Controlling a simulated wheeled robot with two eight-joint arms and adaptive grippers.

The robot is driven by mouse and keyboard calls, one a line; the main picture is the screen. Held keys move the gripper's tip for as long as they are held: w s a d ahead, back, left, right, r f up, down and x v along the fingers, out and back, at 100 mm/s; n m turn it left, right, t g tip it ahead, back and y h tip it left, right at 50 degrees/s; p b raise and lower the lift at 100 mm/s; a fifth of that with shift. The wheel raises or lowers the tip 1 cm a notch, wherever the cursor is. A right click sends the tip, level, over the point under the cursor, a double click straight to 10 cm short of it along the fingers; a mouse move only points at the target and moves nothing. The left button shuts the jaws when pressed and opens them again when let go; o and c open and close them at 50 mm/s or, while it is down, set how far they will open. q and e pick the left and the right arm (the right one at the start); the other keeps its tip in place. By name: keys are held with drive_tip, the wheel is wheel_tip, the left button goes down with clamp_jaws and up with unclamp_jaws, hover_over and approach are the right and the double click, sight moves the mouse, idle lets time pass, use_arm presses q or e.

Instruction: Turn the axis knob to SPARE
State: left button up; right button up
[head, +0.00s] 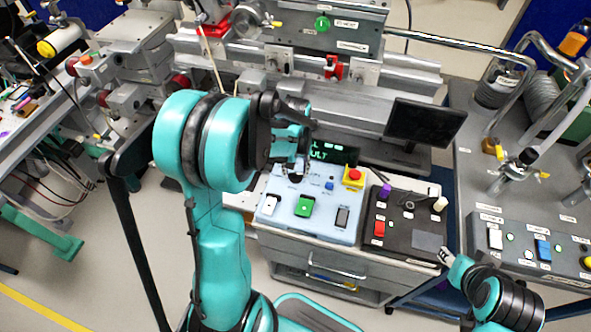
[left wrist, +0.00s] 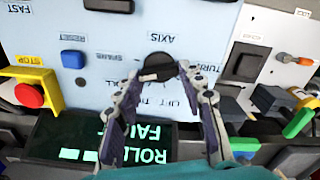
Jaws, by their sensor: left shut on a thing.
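The axis knob (left wrist: 158,66) is a black round knob on a pale blue panel (left wrist: 200,18), under the printed word AXIS. My left gripper (left wrist: 157,72) is shut on it, one finger at each side, in the left wrist view. The SPARE label (left wrist: 122,57) is printed beside the knob; LIFT and TURN labels are also near, partly covered by the fingers. I cannot tell the knob's pointer direction. In the head view my left gripper (head: 296,172) is over the panel (head: 325,208) and hides the knob. My right gripper (head: 447,256) is by the black panel's lower right corner; its jaws are unclear.
A display (left wrist: 110,145) reading ROLL FAULT stands behind. A black panel (head: 400,218) with a red rocker is to the right.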

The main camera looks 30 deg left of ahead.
sight(296, 174)
use_arm(q)
drive_tip(key=m, duration=0.5)
drive_tip(key=shift+d+m, duration=0.1)
drive_tip(key=shift+m, duration=0.5)
drive_tip(key=o, duration=1.2)
drive_tip(key=shift+c, duration=0.2)
drive_tip(key=shift+r, duration=0.1)
wheel_tip(296, 174, up, 12)
